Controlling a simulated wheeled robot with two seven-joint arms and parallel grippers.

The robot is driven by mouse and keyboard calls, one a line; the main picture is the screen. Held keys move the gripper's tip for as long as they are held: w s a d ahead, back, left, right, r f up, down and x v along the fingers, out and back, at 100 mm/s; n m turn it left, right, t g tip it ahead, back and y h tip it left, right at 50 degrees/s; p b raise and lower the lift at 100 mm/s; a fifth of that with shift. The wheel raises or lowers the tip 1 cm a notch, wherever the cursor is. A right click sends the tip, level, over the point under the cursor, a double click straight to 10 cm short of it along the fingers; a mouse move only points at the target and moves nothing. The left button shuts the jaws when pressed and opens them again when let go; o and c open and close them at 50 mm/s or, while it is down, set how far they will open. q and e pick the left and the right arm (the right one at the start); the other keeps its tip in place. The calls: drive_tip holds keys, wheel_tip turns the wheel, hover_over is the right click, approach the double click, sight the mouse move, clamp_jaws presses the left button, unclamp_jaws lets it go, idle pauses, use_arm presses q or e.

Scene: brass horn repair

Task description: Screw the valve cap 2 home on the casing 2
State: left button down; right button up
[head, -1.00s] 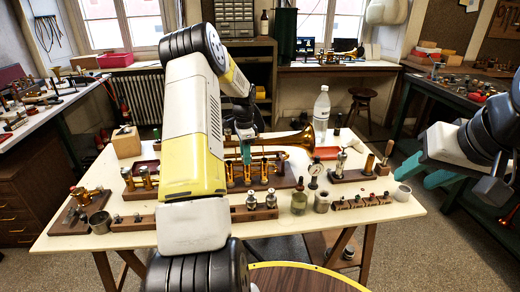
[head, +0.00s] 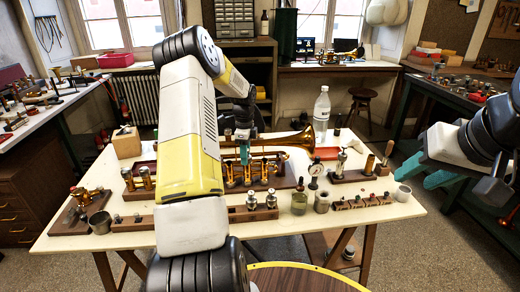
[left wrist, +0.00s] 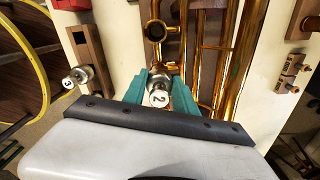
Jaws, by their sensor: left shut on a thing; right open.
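My left gripper (head: 243,150) is over the brass horn (head: 296,141) on the table. In the left wrist view its teal fingers (left wrist: 158,90) are shut on valve cap 2 (left wrist: 158,98), a silver cap with a white top marked 2. The cap is in line with a valve casing in the horn's row of casings; its lower edge is hidden, so I cannot tell how far it is seated. A neighbouring casing (left wrist: 156,31) shows an open round mouth. My right gripper (head: 440,180) is open and empty, off the table's right side.
A wooden rack (head: 225,215) at the table front holds two silver caps (head: 251,201); one also shows in the left wrist view (left wrist: 77,76). Jars (head: 299,203), a dial gauge (head: 315,170) and a clear bottle (head: 321,115) stand right of it.

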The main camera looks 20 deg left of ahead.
use_arm(q)
drive_tip(key=m, duration=0.5)
drive_tip(key=shift+w, duration=0.15)
drive_tip(key=m, duration=0.5)
drive_tip(key=shift+w, duration=0.1)
drive_tip(key=shift+m, duration=0.5)
drive_tip(key=c, duration=0.9)
unclamp_jaws()
drive_tip(key=shift+d+m, duration=0.1)
drive_tip(key=shift+m, duration=0.2)
